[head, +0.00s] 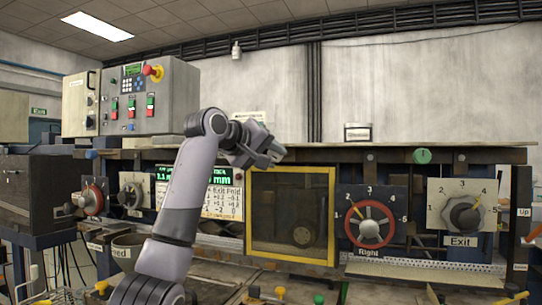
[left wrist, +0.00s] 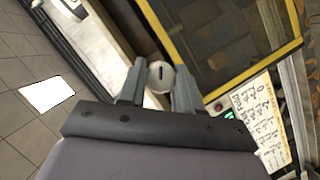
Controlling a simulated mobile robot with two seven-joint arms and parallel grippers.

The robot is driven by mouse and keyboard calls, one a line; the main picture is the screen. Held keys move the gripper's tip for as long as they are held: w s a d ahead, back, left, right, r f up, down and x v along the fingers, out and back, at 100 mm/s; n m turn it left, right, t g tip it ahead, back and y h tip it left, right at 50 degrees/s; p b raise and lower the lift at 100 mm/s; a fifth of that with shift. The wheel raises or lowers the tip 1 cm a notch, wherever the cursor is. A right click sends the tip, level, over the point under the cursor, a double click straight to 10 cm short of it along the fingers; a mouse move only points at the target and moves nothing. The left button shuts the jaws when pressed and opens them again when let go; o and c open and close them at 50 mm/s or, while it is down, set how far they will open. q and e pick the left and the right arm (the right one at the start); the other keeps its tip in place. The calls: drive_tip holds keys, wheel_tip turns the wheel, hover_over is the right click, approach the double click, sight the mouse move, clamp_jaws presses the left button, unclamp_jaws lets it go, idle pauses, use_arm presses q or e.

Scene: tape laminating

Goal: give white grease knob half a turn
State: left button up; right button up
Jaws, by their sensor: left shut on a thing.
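The white grease knob (left wrist: 160,76) shows in the left wrist view as a round white cap with a dark slot across it. It sits between the two fingers of my left gripper (left wrist: 158,88), which is shut on it. In the head view my left gripper (head: 270,157) is at the machine's top rail, just above the yellow-framed window, and it hides the knob there. My right gripper is in neither view.
A green knob (head: 422,156) and a blue knob (head: 91,154) sit along the same rail. Below are the yellow-framed window (head: 291,260), a red-rimmed dial (head: 370,224) and the Exit dial (head: 465,214). A control box (head: 170,98) stands on top at left.

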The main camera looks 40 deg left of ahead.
use_arm(q)
drive_tip(key=m+g+y, duration=0.1)
drive_tip(key=m+y, duration=0.1)
drive_tip(key=m, duration=0.1)
drive_tip(key=shift+d+m, duration=0.1)
drive_tip(key=shift+m, duration=0.3)
drive_tip(key=m+g+y, duration=0.1)
drive_tip(key=m+y, duration=0.1)
drive_tip(key=m, duration=0.1)
drive_tip(key=shift+d+m+y, duration=0.1)
drive_tip(key=shift+m+y, duration=0.3)
idle(0.4)
drive_tip(key=o, duration=1)
drive_tip(key=shift+o, duration=0.2)
drive_tip(key=b+v, duration=0.2)
drive_tip(key=v, duration=0.5)
